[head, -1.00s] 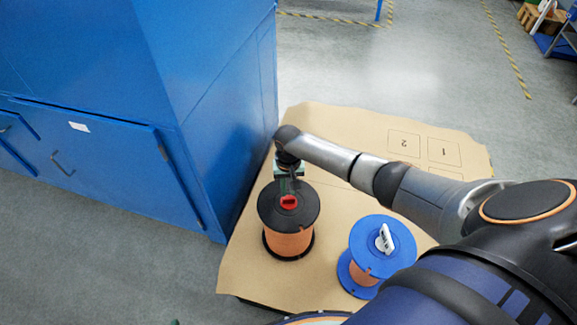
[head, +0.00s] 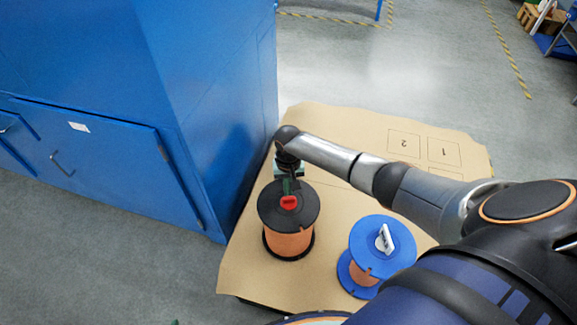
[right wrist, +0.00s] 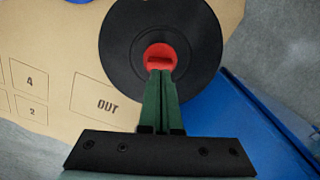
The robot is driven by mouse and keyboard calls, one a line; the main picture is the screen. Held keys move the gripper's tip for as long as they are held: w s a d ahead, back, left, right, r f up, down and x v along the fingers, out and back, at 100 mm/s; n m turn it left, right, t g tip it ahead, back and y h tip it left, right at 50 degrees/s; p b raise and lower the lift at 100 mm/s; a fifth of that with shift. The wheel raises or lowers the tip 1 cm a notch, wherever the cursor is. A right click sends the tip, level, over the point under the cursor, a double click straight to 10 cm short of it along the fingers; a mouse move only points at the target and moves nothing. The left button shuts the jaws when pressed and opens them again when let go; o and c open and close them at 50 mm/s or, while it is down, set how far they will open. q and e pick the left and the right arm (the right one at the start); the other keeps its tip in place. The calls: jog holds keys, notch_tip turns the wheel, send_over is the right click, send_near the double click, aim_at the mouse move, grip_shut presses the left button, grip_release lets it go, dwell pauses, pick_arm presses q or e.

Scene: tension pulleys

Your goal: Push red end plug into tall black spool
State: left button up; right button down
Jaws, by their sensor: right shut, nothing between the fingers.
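The tall black spool (head: 302,214) stands upright on the cardboard-coloured table top, wound with orange-brown material. The red end plug (head: 289,202) sits at the centre of its top flange. In the right wrist view the red plug (right wrist: 160,57) shows in the middle of the black flange (right wrist: 122,48). My right gripper (head: 288,188) is over the spool's far side, with its fingertips at the plug. In the right wrist view its green fingers (right wrist: 160,75) are together and empty, tips at the plug's near edge. How deep the plug sits I cannot tell. My left gripper is not in view.
A blue spool (head: 370,238) with a white plug (head: 384,239) stands to the right of the black spool. A large blue cabinet (head: 225,120) rises close on the left. The table (head: 330,215) has marked boxes at its far right, and they look empty.

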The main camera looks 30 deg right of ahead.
jog(key=shift+s+a+p, duration=0.1)
jog(key=shift+s+p, duration=0.05)
jog(key=shift+p, duration=0.25)
jog(key=shift+f+b, duration=0.7)
jog(key=shift+f, duration=0.15)
jog(key=shift+s, duration=0.1)
dwell(1.1)
notch_tip(320, 180, up, 2)
jog(key=p, duration=0.3)
jog(key=shift+r, duration=0.25)
jog(key=shift+r+p, duration=1)
jog(key=shift+r, duration=1.3)
